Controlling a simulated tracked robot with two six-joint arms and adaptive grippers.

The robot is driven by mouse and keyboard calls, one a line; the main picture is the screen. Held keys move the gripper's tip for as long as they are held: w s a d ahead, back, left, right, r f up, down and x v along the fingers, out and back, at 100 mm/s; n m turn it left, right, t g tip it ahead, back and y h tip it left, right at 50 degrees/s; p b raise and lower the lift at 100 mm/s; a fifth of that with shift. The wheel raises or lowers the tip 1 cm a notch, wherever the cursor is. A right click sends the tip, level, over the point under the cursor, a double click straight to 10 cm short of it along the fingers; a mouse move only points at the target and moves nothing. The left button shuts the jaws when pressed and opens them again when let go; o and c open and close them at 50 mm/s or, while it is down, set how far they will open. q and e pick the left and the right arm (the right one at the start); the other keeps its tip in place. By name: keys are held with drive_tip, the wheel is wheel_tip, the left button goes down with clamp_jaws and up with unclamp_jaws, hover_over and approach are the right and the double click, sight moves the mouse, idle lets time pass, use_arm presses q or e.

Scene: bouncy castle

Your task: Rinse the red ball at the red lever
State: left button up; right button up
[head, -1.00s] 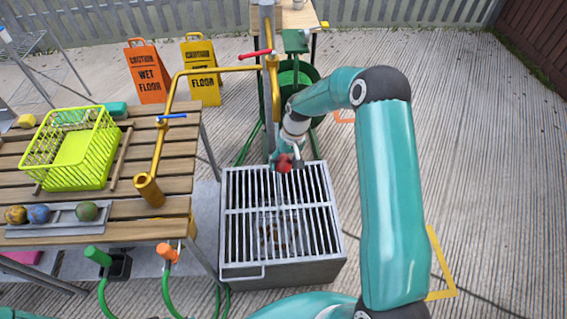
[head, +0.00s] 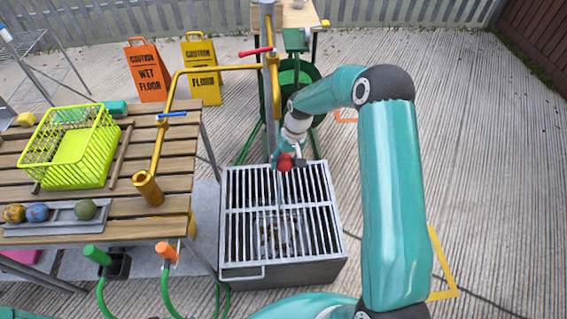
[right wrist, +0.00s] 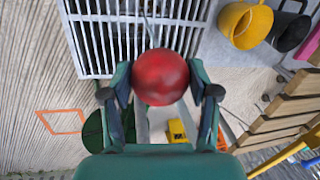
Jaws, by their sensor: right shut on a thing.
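The red ball (head: 285,161) is held in my right gripper (head: 288,158), above the back part of the grated drain box (head: 232,215). In the right wrist view the red ball (right wrist: 160,77) sits between the two fingers of the right gripper (right wrist: 160,82). The red lever (head: 255,52) is on the brass pipework of the standpipe, behind and to the left of the ball. A thin pale streak, perhaps water, shows below the ball over the grate. My left gripper is not in view.
A slatted table (head: 170,185) stands at the left with a yellow-green basket (head: 95,170), a rack (head: 65,225) of three balls and a brass pipe with a blue lever (head: 172,115). Two wet-floor signs (head: 147,75) stand behind.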

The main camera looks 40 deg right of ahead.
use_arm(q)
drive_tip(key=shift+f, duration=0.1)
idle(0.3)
use_arm(e)
drive_tip(key=shift+s+d, duration=0.3)
drive_tip(key=shift+d, duration=0.1)
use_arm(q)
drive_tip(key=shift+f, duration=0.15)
use_arm(e)
drive_tip(key=shift+s+a, duration=0.1)
